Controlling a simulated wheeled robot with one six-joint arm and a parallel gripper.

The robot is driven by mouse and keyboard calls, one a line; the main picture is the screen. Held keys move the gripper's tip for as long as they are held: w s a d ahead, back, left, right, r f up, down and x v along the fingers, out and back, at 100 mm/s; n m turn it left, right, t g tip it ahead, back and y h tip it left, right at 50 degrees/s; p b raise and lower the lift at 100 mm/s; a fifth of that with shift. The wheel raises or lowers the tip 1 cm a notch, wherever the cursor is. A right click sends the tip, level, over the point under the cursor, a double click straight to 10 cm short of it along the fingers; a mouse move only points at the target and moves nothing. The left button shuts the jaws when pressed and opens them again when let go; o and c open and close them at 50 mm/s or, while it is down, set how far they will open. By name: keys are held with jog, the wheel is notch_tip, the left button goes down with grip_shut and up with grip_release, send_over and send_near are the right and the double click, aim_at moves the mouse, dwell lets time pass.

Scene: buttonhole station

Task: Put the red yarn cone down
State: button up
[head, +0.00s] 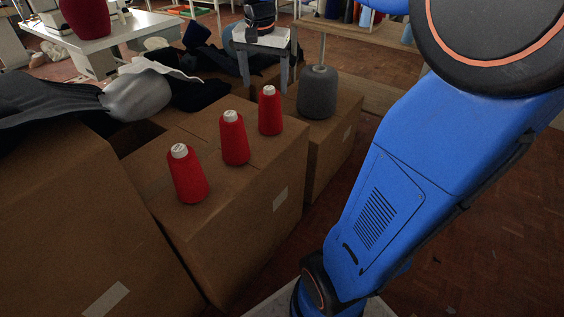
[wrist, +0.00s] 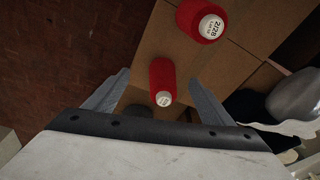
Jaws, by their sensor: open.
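Three red yarn cones with white tops stand upright in a row on a cardboard box (head: 250,190): a near one (head: 188,175), a middle one (head: 234,138) and a far one (head: 270,111). My gripper (head: 264,82) is open, with its two grey fingers at and just beyond the far cone's top in the head view. In the wrist view the far cone (wrist: 162,76) shows between the spread fingers, with a gap on each side. The middle cone (wrist: 199,20) shows above it. The near cone is not visible there.
A grey yarn cone (head: 317,93) stands on another box (head: 332,138) to the right. Dark and pale cloth (head: 135,88) lies at the left. A white table (head: 112,38) with a dark red cone (head: 86,16) is farther back. Bare box top lies around the red cones.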

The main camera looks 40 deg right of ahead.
jog(key=s+a+f+n+t, duration=0.1)
jog(key=s+a+f+n, duration=0.2)
jog(key=s, duration=0.4)
jog(key=s+a+f+n+t+y, duration=0.1)
jog(key=s+a+f+n, duration=0.2)
jog(key=s, duration=0.5)
jog(key=s+a+f+n+t, duration=0.1)
jog(key=s+a+f+n, duration=0.2)
jog(key=s, duration=0.4)
jog(key=shift+s+a+f+n, duration=0.2)
jog(key=shift+a+f+n, duration=0.15)
jog(key=shift+f+n, duration=0.45)
